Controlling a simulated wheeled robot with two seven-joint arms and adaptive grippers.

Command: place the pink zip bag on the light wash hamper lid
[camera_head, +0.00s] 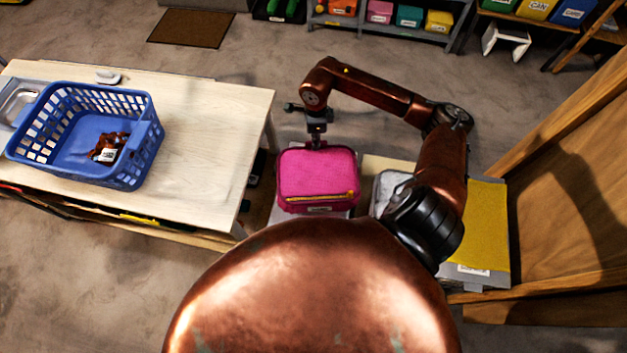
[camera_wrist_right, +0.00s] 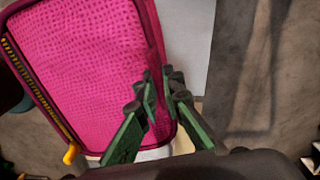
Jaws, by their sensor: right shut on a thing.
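The pink zip bag (camera_head: 317,178) has a dark pink border and a yellow zip along its near edge. My right gripper (camera_head: 316,142) is at the bag's far edge. In the right wrist view, the green fingers of the gripper (camera_wrist_right: 165,85) are shut on the edge of the bag (camera_wrist_right: 85,60). A pale, light-coloured surface (camera_wrist_right: 188,45) shows below the bag in that view; whether the bag touches it I cannot tell. In the head view, a grey-white lid or bin (camera_head: 388,186) is partly hidden by my right arm. My left gripper is not in view.
A pale wooden table (camera_head: 205,120) with a blue basket (camera_head: 142,165) stands at the left. A yellow-topped bin (camera_head: 488,225) is at the right, next to a wooden panel (camera_head: 570,150). Shelves with coloured bins (camera_head: 395,25) stand at the back. The floor between is clear.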

